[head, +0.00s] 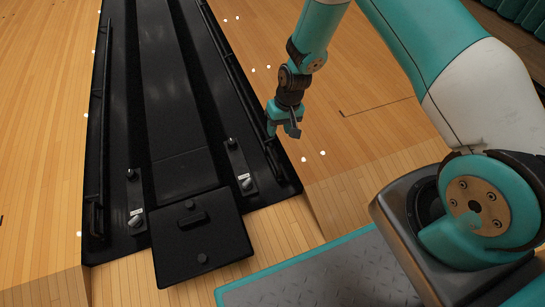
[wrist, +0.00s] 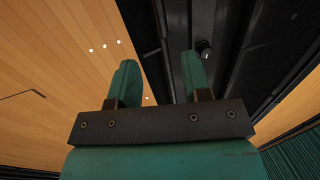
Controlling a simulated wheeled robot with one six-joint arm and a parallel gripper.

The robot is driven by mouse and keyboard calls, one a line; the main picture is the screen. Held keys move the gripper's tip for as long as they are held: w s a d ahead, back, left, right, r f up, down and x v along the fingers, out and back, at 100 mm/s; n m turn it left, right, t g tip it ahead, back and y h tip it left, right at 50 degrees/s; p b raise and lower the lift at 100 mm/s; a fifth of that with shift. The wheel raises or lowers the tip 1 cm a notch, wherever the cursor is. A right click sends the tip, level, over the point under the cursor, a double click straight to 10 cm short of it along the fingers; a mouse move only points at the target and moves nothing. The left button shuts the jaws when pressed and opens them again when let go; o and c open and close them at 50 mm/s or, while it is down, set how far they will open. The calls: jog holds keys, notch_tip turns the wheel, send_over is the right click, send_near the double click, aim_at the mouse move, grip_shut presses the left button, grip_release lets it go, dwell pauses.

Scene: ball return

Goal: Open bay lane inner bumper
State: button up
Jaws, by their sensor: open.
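The black bay lane (head: 165,100) runs away from me in the head view. It has a thin dark rail along each side: a left rail (head: 106,110) and a right rail (head: 232,72), nearer my arm. I cannot tell by any label which is the inner bumper. My gripper (head: 282,130) is open and points down over the right edge of the lane, close to the near part of the right rail. In the wrist view, the open teal fingers (wrist: 159,75) have the lane's dark edge between and beyond them. Nothing is held; contact with the rail cannot be told.
Two small plates with knobs and white labels, a left plate (head: 135,203) and a right plate (head: 241,168), sit on the lane's near end. A black lidded box (head: 215,245) stands in front. Open wooden floor (head: 360,90) lies right of the lane.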

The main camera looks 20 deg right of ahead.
aim_at(272, 154)
jog(key=f+b, duration=0.2)
jog(key=f, duration=0.2)
jog(key=a+f+b, duration=0.1)
jog(key=f+b, duration=0.1)
jog(key=f, duration=0.1)
jog(key=a+f+b, duration=0.1)
jog(key=f+b, duration=0.1)
jog(key=f, duration=0.2)
jog(key=shift+a+f, duration=0.15)
jog(key=shift+f, duration=0.2)
grip_shut()
